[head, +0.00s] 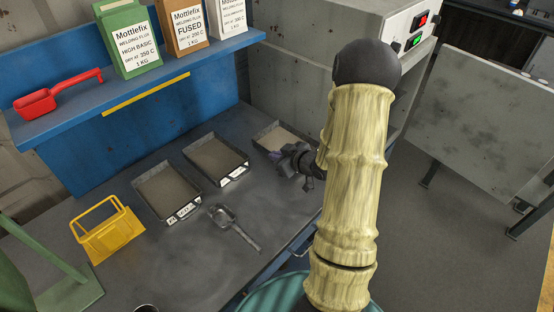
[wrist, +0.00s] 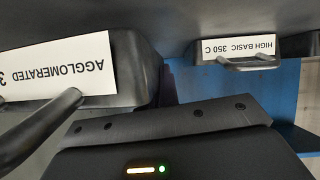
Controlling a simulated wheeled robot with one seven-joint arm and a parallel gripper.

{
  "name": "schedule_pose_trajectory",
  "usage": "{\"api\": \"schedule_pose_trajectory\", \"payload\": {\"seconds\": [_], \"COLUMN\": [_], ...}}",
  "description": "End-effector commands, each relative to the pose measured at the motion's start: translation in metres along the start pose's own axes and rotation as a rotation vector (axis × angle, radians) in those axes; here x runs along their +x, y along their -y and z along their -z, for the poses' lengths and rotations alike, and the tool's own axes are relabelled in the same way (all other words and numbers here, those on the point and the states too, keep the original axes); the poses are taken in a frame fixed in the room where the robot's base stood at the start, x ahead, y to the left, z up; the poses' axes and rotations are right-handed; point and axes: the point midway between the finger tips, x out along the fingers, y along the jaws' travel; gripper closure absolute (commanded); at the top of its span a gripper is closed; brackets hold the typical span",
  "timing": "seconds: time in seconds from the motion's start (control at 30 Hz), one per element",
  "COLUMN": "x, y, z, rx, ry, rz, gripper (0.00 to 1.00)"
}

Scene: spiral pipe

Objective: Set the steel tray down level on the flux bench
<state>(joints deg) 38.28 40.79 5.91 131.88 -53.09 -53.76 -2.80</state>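Three dark steel trays of pale grain show in the head view: a left tray (head: 183,214), a middle tray (head: 234,175) and a right tray (head: 261,147). My gripper (head: 303,165) is at the front right of the right tray, and my arm hides that tray's right side. Whether it is raised off the flux bench (head: 190,262) is not clear. In the wrist view, upside down, a tray labelled AGGLOMERATED (wrist: 70,70) with a bar handle is close at the left. Another, labelled HIGH BASIC 350 C (wrist: 240,50), is farther right. My fingertips and their grip are hidden.
A grey scoop (head: 236,222) lies before the trays, with a yellow holder (head: 110,238) at the left. A blue shelf (head: 130,98) holds a red scoop (head: 45,102) and flux bags (head: 128,42). A grey oven cabinet (head: 290,75) stands behind. The bench front is partly clear.

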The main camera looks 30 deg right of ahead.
Motion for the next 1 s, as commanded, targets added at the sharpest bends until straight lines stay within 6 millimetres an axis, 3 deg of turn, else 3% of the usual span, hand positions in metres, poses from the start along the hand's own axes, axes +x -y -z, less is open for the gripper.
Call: {"api": "schedule_pose_trajectory", "payload": {"seconds": [0.13, 0.5, 0.63, 1.0], "x": [0.0068, 0.0085, 0.0079, 0.0061], "y": [0.0005, 0.0008, 0.0011, 0.0007], "z": [-0.0119, -0.0149, -0.0152, -0.0117], "rx": [-0.001, -0.002, 0.0, 0.0], "ry": [-0.003, -0.004, -0.001, -0.001], "rz": [-0.001, -0.002, -0.001, -0.001], "gripper": [1.0, 1.0, 0.76, 0.76]}}
